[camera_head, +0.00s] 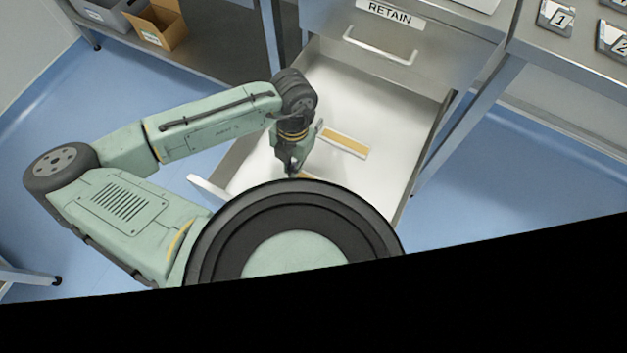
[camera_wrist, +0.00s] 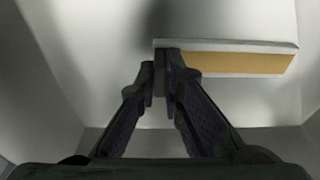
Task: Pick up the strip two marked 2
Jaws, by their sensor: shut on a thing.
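My gripper (camera_head: 289,168) points down into the open drawer and is shut on a strip. Part of a tan strip (camera_head: 304,175) shows just right of the fingertips in the head view, mostly hidden behind my arm's round part. Another tan strip with pale edges (camera_head: 345,142) lies on the drawer floor, right of and beyond my gripper. No number is legible on either strip, so I cannot tell which is marked 2.
The white-floored drawer (camera_head: 395,125) is pulled out below a front labelled RETAIN (camera_head: 390,13). Its walls surround my gripper. A metal table at right holds plates marked 1 (camera_head: 560,17) and 2 (camera_head: 618,43). A cardboard box (camera_head: 160,35) stands on the left shelf.

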